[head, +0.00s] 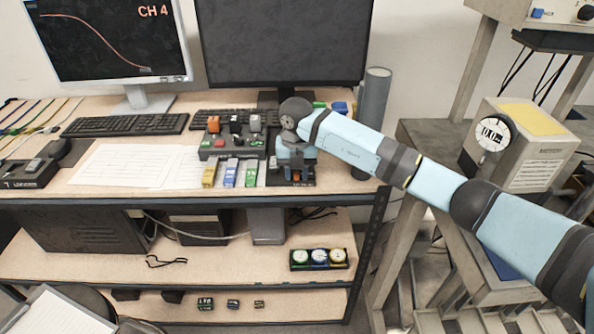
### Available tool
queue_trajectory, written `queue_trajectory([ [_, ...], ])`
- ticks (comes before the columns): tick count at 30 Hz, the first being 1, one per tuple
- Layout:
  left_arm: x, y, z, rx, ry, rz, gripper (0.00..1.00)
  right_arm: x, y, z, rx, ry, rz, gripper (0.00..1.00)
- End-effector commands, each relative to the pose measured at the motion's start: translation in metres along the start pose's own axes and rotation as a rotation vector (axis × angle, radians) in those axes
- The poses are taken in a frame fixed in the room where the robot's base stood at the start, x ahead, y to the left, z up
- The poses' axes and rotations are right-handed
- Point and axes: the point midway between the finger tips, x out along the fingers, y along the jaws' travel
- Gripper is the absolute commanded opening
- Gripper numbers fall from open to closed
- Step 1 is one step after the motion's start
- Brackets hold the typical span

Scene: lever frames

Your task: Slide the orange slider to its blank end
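My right gripper (296,172) points down over a small dark unit (305,183) near the front edge of the desk. The unit stands to the right of the colored blocks. A small orange patch (295,178), which looks like the orange slider, shows low between the gripper's fingers. The gripper and wrist hide most of the unit, so I cannot tell where the slider sits along its track. I cannot tell whether the fingers touch or grip it. My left gripper is not in view.
A grey control box (232,143) with several colored switches stands to the left of the gripper. Yellow (209,173), blue (230,173) and green (250,174) blocks lie in front of it. A keyboard (125,124), paper (125,165) and two monitors are on the desk.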

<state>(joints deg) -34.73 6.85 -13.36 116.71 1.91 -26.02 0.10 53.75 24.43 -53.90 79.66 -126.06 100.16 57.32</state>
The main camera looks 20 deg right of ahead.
Motion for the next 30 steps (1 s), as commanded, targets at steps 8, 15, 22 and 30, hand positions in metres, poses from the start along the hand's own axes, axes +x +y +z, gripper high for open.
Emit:
queue_trajectory([
  [8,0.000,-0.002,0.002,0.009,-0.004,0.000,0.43,0.000,0.000,0.000,0.000,0.000,0.000,0.00],
  [15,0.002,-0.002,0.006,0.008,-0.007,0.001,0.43,0.000,0.021,0.001,-0.001,0.000,0.001,0.00],
  [22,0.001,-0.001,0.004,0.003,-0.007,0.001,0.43,-0.001,0.023,0.000,-0.001,-0.001,0.003,0.00],
  [30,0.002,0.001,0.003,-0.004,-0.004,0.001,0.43,-0.001,0.024,0.000,-0.002,-0.001,0.004,0.43],
])
